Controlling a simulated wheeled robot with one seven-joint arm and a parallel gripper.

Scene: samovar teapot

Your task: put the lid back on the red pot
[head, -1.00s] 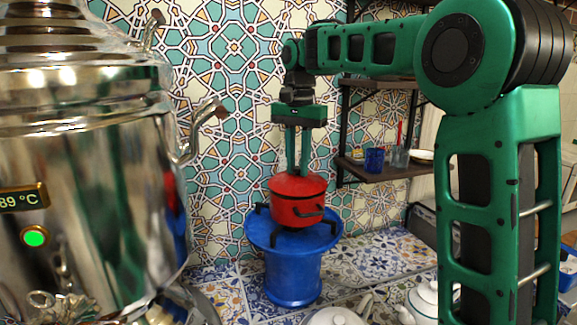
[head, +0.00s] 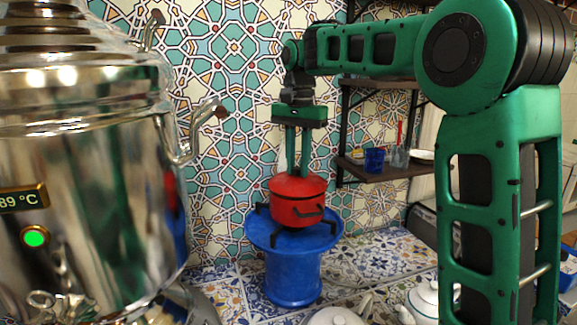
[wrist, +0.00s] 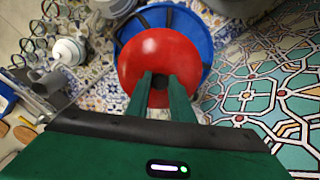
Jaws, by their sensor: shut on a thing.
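The red pot (head: 297,208) stands on a black trivet on top of a blue stand (head: 292,275) in the head view. The red lid (head: 297,186) sits at the top of the pot, level as far as I can see. In the wrist view the lid (wrist: 158,55) is a round red disc that covers the pot's opening. My gripper (head: 298,174) points straight down over the lid. Its green fingers (wrist: 162,82) are shut on the lid's dark knob at the centre. The fingers mostly hide the knob. Whether the rim is fully seated cannot be told.
A large shiny samovar (head: 85,170) fills the left of the head view. A wall shelf (head: 385,172) with a blue cup (head: 374,160) is to the right behind. White teapots (head: 338,316) stand at the front. The patterned wall is close behind the stand.

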